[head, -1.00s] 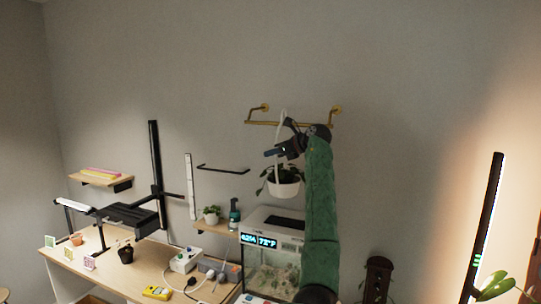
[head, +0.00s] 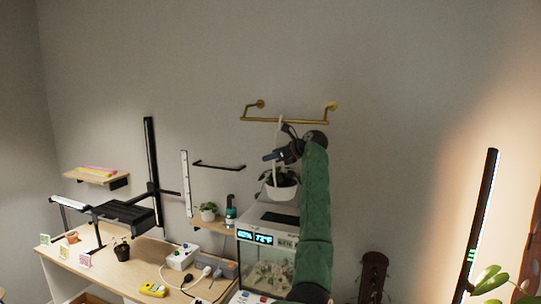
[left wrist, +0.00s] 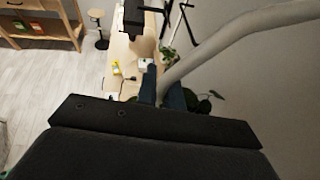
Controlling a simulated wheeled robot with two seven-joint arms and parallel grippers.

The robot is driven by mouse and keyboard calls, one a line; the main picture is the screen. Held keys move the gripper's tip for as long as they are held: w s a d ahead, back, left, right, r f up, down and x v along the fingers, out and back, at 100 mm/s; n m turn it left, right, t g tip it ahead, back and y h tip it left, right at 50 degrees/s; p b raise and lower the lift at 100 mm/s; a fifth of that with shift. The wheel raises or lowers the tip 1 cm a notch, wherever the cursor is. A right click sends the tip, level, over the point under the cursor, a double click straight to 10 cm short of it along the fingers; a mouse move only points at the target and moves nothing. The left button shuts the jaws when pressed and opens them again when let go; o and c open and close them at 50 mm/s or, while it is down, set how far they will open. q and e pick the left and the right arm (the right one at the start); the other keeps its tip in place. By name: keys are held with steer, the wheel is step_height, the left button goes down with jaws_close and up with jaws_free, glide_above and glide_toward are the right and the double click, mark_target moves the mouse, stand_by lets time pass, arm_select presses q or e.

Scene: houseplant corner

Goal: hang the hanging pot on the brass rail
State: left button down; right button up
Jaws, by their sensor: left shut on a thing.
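The hanging pot (head: 282,191) is white with a green plant and a tall pale hanger (head: 277,133). My left gripper (head: 275,155) is shut on the hanger, above the pot, which hangs upright. The brass rail (head: 265,120) is fixed to the wall by two brackets. The hanger's curved top overlaps the rail in the head view; I cannot tell whether it touches or is hooked over. In the left wrist view the pale hanger (left wrist: 230,42) curves up to the right from my left gripper (left wrist: 164,92). My right gripper is not in view.
Below the pot is a glass terrarium (head: 262,270) with a lit display. A wooden shelf with a small potted plant (head: 208,211) and a dark wall bar (head: 219,166) are left. A desk (head: 105,265) stands lower left. The wall right of the rail is clear.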

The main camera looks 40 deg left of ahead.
arm_select(q)
steer(key=shift+f, duration=0.1)
stand_by(0.3)
steer(key=c, duration=1.5)
jaws_free()
steer(key=shift+o, duration=0.2)
steer(key=shift+f, duration=0.1)
